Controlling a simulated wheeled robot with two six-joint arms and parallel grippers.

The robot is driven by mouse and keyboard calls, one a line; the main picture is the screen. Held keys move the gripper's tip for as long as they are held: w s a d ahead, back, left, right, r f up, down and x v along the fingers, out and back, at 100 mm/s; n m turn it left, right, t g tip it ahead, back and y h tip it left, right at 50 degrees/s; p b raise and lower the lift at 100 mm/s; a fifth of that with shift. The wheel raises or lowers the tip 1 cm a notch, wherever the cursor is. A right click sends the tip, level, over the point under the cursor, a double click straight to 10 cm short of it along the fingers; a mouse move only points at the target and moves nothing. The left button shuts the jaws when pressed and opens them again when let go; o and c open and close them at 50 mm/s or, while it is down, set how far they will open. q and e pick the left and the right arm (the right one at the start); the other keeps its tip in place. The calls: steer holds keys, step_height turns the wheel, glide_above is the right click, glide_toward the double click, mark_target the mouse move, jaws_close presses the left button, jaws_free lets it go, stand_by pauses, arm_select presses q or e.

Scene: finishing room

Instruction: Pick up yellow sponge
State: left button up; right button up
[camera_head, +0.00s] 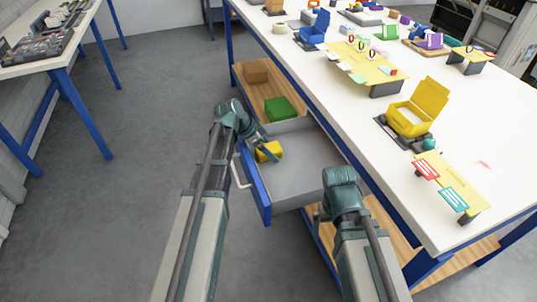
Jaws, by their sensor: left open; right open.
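The yellow sponge (268,152) is a small yellow block at the left end of the open grey drawer (300,180), close to the drawer's blue front. My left gripper (264,146) reaches down into the drawer with its fingers at the sponge. It is open; part of the sponge is hidden by the fingers, and I cannot tell whether they touch it. My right gripper (319,214) is near the drawer's right front corner, empty and open, mostly hidden behind its own wrist.
A green block (281,109) and a brown block (256,72) lie on the wooden shelf behind the drawer. The white tabletop (480,130) overhangs on the right, with a yellow open box (419,107) and several items. Grey floor (110,190) is free at left.

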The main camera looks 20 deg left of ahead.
arm_select(q)
steer(key=c, duration=1.2)
steer(key=shift+c, duration=0.2)
step_height(320, 180, up, 10)
steer(key=p, duration=1)
steer(key=shift+r, duration=0.1)
steer(key=o, duration=0.8)
steer(key=shift+c, duration=0.2)
steer(key=c, duration=0.7)
